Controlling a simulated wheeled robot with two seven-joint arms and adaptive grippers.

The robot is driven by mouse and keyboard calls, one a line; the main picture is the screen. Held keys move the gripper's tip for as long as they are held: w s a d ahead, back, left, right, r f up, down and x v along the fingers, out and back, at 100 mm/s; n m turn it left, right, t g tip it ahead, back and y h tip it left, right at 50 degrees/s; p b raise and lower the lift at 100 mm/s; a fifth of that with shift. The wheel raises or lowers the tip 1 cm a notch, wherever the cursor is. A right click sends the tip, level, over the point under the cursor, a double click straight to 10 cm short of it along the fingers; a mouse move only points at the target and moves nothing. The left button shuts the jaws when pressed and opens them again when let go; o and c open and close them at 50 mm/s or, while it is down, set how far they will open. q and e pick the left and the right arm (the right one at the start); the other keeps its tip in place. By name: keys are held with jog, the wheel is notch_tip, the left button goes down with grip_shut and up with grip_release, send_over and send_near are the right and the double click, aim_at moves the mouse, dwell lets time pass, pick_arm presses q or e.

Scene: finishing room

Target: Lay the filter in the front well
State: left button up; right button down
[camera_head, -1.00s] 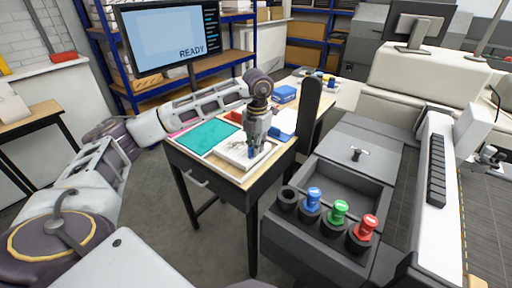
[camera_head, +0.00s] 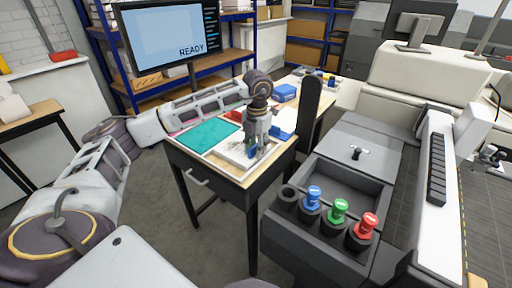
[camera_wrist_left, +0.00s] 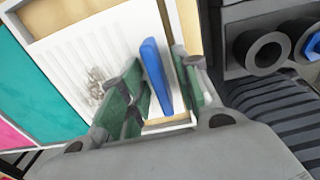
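The filter (camera_head: 234,156) is a white ribbed panel with a grey-brown smudge, lying on the small table; it also shows in the left wrist view (camera_wrist_left: 75,65). A blue upright tab (camera_wrist_left: 155,75) stands on its right part. My left gripper (camera_head: 260,150) is low over the filter. In the left wrist view its green-padded fingers (camera_wrist_left: 155,92) are apart, one on each side of the tab, with gaps visible. The grey machine has a rectangular recess (camera_head: 345,182) behind its bottles; I cannot tell whether this is the front well. My right gripper (camera_head: 493,156) is small at the right edge, its fingers unclear.
A dark upright post (camera_head: 310,100) rises between table and machine. A teal mat (camera_head: 208,136) lies left of the filter.

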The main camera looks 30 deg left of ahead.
pick_arm(q)
notch_tip(320, 180, up, 12)
jog(key=shift+d+r, duration=0.15)
dwell(0.8)
dwell(0.7)
